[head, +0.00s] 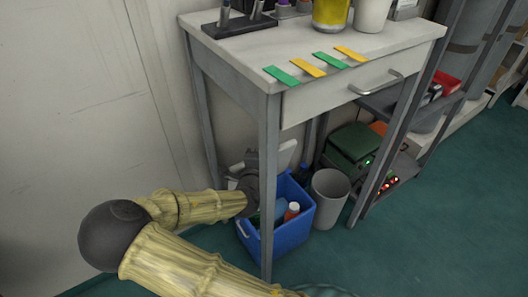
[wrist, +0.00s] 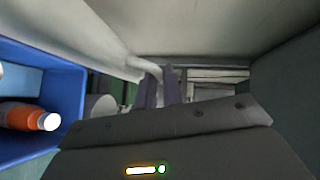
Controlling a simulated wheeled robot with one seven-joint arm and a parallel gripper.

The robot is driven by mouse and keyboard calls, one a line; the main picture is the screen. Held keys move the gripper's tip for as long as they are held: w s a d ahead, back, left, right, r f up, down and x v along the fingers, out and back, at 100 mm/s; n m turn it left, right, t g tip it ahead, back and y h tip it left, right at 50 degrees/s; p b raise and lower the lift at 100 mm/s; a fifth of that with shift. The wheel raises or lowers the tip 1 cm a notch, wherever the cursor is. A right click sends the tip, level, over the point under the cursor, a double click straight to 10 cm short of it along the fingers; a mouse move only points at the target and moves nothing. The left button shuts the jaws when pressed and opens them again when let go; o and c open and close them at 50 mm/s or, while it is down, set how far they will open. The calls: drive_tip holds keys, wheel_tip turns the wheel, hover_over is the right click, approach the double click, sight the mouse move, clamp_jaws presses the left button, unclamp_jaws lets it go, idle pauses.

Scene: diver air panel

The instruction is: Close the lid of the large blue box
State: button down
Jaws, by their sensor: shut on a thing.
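The large blue box (head: 292,240) stands open on the floor under the table, with bottles inside; its blue wall (wrist: 72,95) fills the left of the wrist view. Its pale lid (head: 284,156) is raised at the back of the box, partly hidden by my gripper and the table leg. In the wrist view the lid (wrist: 85,38) runs from the upper left to the fingers. My gripper (wrist: 160,88) is shut on what looks like the lid's edge. In the head view my dark gripper (head: 252,160) is at the box's left rear; its fingertips are hard to make out.
A table (head: 240,82) with a drawer stands over the box, its front leg (head: 268,190) close before it. A grey bin (head: 328,198) is right of the box, with a green case (head: 352,143) behind. The wall is close at the left. Open floor (head: 420,220) lies right.

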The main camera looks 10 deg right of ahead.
drive_tip(key=c, duration=1.8)
unclamp_jaws()
drive_tip(key=shift+a+f, duration=0.1)
drive_tip(key=shift+f, duration=0.15)
